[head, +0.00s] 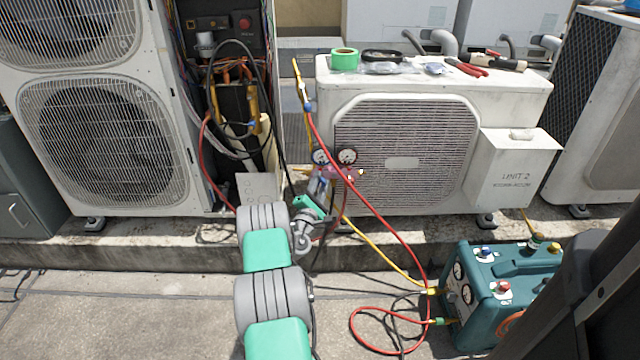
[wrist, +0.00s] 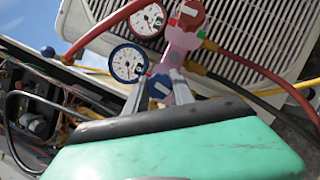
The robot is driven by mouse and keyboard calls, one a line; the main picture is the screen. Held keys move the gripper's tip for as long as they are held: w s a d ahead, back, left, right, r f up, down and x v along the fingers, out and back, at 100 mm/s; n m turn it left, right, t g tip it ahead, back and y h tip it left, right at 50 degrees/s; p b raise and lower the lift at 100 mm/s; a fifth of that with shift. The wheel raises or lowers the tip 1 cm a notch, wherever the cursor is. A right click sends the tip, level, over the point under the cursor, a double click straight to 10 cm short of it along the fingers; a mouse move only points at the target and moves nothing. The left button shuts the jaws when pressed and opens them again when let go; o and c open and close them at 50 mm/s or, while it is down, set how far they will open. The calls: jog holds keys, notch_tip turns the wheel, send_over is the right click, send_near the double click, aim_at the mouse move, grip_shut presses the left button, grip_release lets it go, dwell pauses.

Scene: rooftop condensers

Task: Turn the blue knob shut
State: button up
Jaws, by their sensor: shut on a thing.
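The blue knob (wrist: 159,88) sits at the lower end of a pink gauge manifold (wrist: 180,42) in the wrist view. My gripper (wrist: 158,84) has one finger on each side of the knob and is shut on it. A blue-rimmed gauge (wrist: 128,63) and a red-rimmed gauge (wrist: 147,19) stand beside the manifold, and a red knob (wrist: 190,14) is at its far end. In the head view my gripper (head: 319,188) is at the manifold, low in front of the middle condenser; the blue knob is too small to tell there.
Red hoses (head: 385,232) and a yellow hose (head: 375,249) run from the manifold area towards a teal machine (head: 510,285) at the right. The middle condenser (head: 400,150) stands close behind. An opened unit with loose wiring (head: 232,90) is at the left.

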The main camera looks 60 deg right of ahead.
grip_shut()
